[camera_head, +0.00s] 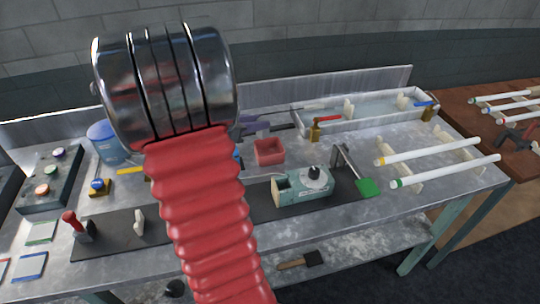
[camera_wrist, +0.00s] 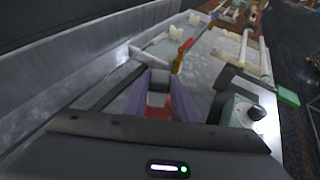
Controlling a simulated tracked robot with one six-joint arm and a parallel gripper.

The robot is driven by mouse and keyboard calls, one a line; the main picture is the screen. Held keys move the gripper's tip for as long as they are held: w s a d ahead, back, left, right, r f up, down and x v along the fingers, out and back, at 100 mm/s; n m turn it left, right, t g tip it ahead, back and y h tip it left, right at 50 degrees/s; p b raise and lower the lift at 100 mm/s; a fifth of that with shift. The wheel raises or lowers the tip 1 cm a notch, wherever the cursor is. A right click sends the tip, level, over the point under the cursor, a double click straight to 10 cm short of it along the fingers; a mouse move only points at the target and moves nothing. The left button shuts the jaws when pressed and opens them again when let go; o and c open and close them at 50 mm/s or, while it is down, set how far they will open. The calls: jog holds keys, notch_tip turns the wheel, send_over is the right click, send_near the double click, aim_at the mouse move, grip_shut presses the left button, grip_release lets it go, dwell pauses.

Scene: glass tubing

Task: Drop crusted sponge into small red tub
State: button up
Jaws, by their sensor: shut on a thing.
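The small red tub (camera_head: 268,151) stands on the metal bench, right of my red arm sleeve in the head view. In the wrist view its red wall (camera_wrist: 178,101) shows below and beside my fingers. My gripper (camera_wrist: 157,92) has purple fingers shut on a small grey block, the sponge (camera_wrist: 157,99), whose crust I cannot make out. In the head view my gripper (camera_head: 257,127) shows only in part, just behind and above the tub, with the rest hidden by my arm. The sponge is not clear there.
A green-grey device with a black knob (camera_head: 304,185) stands in front of the tub. A long metal tray (camera_head: 365,122) lies behind right, with a brass-and-red valve (camera_head: 316,132) by its near side. Glass tubes (camera_head: 445,150) rest on supports at the right.

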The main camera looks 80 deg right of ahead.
aim_at(269, 139)
jog(key=shift+m+g+y, duration=0.4)
jog(key=shift+m+g, duration=0.3)
jog(key=s, duration=0.4)
jog(key=shift+d, duration=0.25)
jog(key=shift+f, duration=0.15)
jog(key=shift+f, duration=2.95)
grip_shut()
jog(key=o, duration=1.1)
grip_release()
jog(key=shift+r, duration=0.1)
